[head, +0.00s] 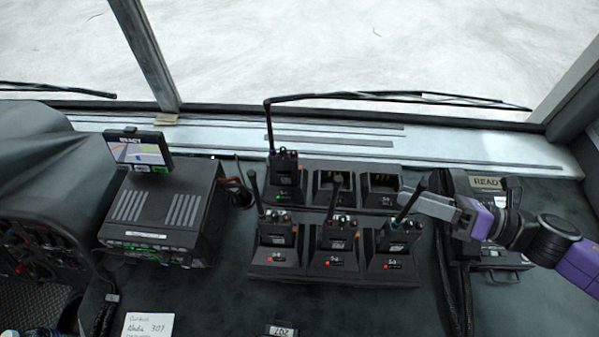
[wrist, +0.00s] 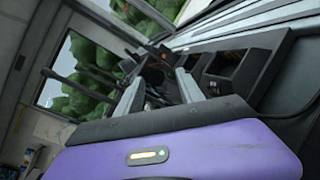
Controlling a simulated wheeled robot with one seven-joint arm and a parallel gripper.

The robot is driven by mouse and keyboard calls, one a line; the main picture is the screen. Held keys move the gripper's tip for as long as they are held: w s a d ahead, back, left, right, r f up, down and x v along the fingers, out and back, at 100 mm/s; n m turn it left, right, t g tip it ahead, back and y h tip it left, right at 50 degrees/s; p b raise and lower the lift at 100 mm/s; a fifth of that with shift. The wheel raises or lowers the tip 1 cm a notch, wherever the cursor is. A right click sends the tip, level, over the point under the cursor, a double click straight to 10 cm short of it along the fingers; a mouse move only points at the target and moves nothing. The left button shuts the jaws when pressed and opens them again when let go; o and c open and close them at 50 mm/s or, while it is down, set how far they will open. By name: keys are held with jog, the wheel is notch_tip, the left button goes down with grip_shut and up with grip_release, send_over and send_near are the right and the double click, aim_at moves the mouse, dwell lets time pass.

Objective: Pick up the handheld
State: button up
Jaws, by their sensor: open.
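Several black handheld radios with antennas stand upright in a charger (head: 328,258). One radio (head: 285,172) is in the back row at left. The front row holds a left radio (head: 275,233), a middle radio (head: 338,235) and a right radio (head: 400,237). My gripper (head: 414,193) is open, coming in from the right, with its fingertips close to the right front radio's antenna. I cannot tell whether they touch. In the wrist view, my gripper's fingers (wrist: 158,92) stand apart, with dark radio shapes beyond and between them, too unclear to tell apart.
Two back charger slots (head: 383,187) are empty. A box-shaped unit with a small map screen (head: 138,150) stands left of the charger. Black equipment (head: 500,258) lies under my arm at right. The windscreen ledge (head: 490,150) runs behind. A handwritten card (head: 148,326) lies at front left.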

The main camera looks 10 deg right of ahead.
jog(key=w+a+n+g+y+b, duration=0.2)
jog(key=w+a+n+g, duration=0.1)
jog(key=w+a+n, duration=0.35)
jog(key=n+g+b, duration=0.1)
jog(key=n+g, duration=0.1)
jog(key=n, duration=0.4)
send_near(286, 155)
jog(key=a+f, duration=0.1)
jog(key=a, duration=0.1)
jog(key=shift+y, duration=0.5)
jog(key=shift+w+a+f+p, duration=0.15)
jog(key=shift+w+a+p, duration=0.2)
jog(key=shift+a, duration=0.95)
jog(key=shift+w+a+f+p, duration=0.1)
jog(key=shift+w+a+p, duration=0.25)
jog(key=shift+a, duration=0.95)
jog(key=shift+w+a+f+p, duration=0.2)
jog(key=shift+w+a, duration=0.3)
jog(key=shift+a, duration=0.8)
jog(key=shift+r, duration=0.1)
grip_shut()
